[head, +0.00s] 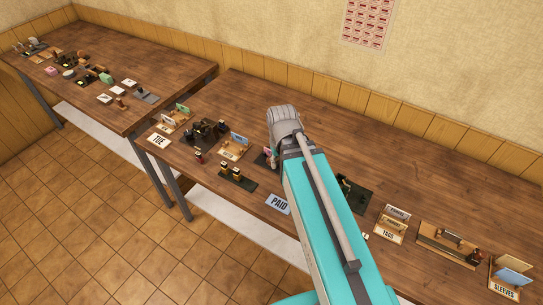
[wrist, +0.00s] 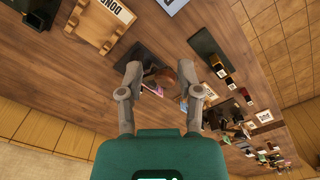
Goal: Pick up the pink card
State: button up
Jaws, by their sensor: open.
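A small pink piece, likely the pink card (head: 267,152), shows just left of my arm in the head view, partly hidden by it. In the wrist view the pink card (wrist: 157,91) lies by a dark plate (wrist: 133,57) and a brown rounded part (wrist: 168,77). My gripper (wrist: 165,76) is open, with its two grey fingers on either side of these things in the picture. I cannot tell how high the fingers are above the card. In the head view my arm hides the fingertips.
A holder marked DONE (wrist: 93,28) stands beside the plate in the wrist view. A PAID sign (head: 279,204) lies near the table's front edge. A TAGS holder (head: 390,229) and a SLEEVES holder (head: 506,282) stand to the right. A second table (head: 150,70) is at the left.

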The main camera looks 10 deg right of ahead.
aim_at(268, 150)
jog(key=w+f+n+b, duration=0.2)
jog(key=w+n, duration=0.6)
jog(key=w, duration=1.2)
jog(key=shift+w+d+f+b, duration=0.3)
jog(key=shift+w+f+b, duration=0.05)
jog(key=shift+f, duration=0.1)
jog(key=shift+f, duration=0.1)
notch_tip(268, 150, down, 8)
jog(key=b, duration=0.8)
jog(key=shift+f+b, duration=0.25)
jog(key=shift+b, duration=0.05)
jog(key=shift+f, duration=0.1)
notch_tip(268, 150, down, 5)
jog(key=b, duration=0.5)
grip_shut()
